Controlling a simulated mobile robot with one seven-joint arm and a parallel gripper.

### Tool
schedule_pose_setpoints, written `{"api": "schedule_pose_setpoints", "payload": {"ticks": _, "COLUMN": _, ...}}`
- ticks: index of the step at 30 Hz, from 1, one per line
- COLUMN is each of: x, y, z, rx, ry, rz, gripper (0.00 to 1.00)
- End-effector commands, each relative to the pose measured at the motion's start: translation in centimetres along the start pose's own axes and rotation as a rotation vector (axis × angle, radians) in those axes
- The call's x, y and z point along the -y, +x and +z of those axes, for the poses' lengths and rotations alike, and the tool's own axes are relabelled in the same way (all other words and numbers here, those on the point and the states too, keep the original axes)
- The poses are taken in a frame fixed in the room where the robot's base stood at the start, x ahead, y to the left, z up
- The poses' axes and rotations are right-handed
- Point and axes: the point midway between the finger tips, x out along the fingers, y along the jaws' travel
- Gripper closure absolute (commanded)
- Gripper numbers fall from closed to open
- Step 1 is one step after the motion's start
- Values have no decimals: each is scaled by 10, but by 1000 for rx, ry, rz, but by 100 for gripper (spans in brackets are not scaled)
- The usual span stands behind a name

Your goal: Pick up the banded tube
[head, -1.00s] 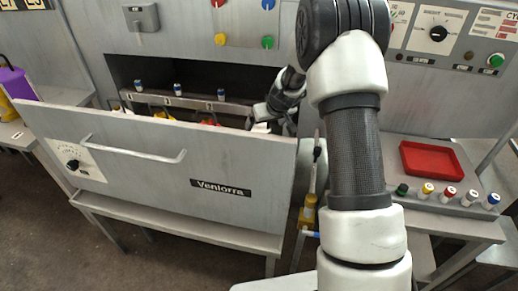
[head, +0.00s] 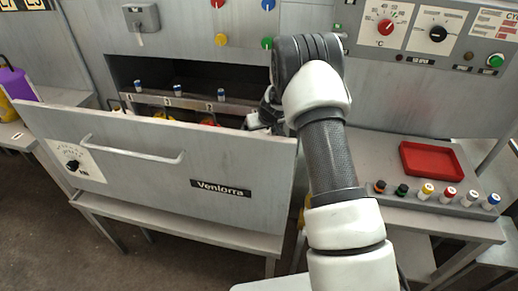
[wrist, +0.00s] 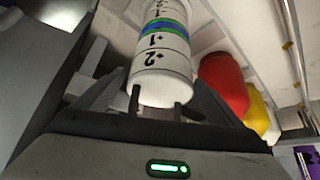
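The banded tube (wrist: 163,60) is white with black marks and a blue and green band. In the wrist view it stretches from the top edge down between the fingers of my gripper (wrist: 162,98). A finger stands on each side of it, and the fingers look open with narrow gaps beside the tube.
Red (wrist: 225,82) and yellow (wrist: 256,108) objects lie right of the tube in the wrist view. Small blue-capped vials (head: 178,90) stand on a ledge behind the drawer. A red tray (head: 432,143) and several capped vials (head: 427,191) sit on the right bench.

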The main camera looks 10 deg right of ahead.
Motion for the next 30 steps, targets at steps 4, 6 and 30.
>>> {"api": "schedule_pose_setpoints", "payload": {"ticks": 4, "x": 0, "y": 0, "z": 0, "rx": 0, "ry": 0, "rz": 0, "gripper": 37}}
{"api": "schedule_pose_setpoints", "payload": {"ticks": 6, "x": 0, "y": 0, "z": 0, "rx": 0, "ry": 0, "rz": 0, "gripper": 49}}
{"api": "schedule_pose_setpoints", "payload": {"ticks": 30, "x": 0, "y": -52, "z": -35, "rx": -5, "ry": -2, "rz": 2, "gripper": 83}}
